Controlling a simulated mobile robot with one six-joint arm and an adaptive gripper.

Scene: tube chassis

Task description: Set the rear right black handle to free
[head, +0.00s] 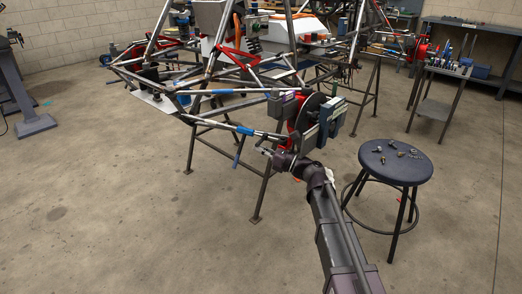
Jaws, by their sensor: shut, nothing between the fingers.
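The tube chassis (222,72) stands on tall metal legs in the middle of the head view. At its near right corner is a wheel hub with a dark disc (313,108), red parts and grey-green blocks (327,122) around it. My gripper (263,151) is shut and empty, at the end of my arm coming up from the lower right. It appears just below and left of the hub, close to the lower tube with a blue section. I cannot pick out the black handle for certain; it is too small or hidden behind my gripper and the hub parts.
A round dark stool (395,166) with small metal parts on it stands right of my arm. A tool cart (448,67) and a workbench (478,48) are at the back right. A grey stand (30,100) is at the left edge. The floor at left and front is clear.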

